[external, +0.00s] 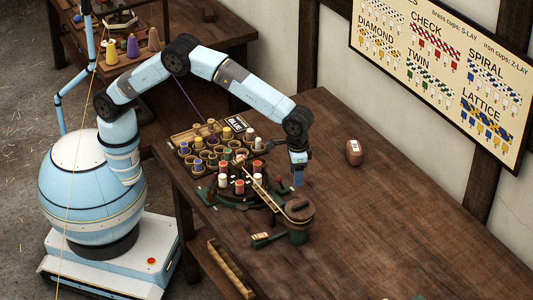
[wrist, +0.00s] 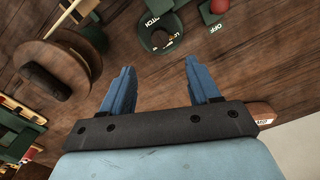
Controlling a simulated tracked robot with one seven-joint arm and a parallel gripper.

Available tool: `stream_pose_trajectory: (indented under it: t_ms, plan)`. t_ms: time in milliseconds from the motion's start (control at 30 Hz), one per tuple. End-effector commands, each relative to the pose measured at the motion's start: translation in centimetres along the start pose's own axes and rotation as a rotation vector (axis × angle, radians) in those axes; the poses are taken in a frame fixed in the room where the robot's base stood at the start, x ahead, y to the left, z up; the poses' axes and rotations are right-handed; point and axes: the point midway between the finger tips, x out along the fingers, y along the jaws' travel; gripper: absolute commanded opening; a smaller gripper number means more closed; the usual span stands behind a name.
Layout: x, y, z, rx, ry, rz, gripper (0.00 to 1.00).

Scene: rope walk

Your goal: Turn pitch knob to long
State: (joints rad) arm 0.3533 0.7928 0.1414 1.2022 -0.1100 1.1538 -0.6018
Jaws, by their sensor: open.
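In the external view my gripper (external: 298,172) points down above the table beside the round wooden drum; I cannot make out the knob there for sure.
A green control marked OFF (wrist: 215,10) sits right of the knob. A labelled reddish-brown block (external: 354,152) lies to the right. The table (external: 410,215) is largely clear on the right.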

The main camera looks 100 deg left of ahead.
Motion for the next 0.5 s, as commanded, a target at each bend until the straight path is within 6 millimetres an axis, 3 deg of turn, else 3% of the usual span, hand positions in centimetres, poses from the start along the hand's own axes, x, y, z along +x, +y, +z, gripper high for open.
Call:
stream_pose_trajectory:
  t_ms: [200,500]
  plan:
    - [-1.9,0.0,0.0,0.0,0.0,0.0,0.61]
    - [-2.2,0.0,0.0,0.0,-0.001,0.0,0.61]
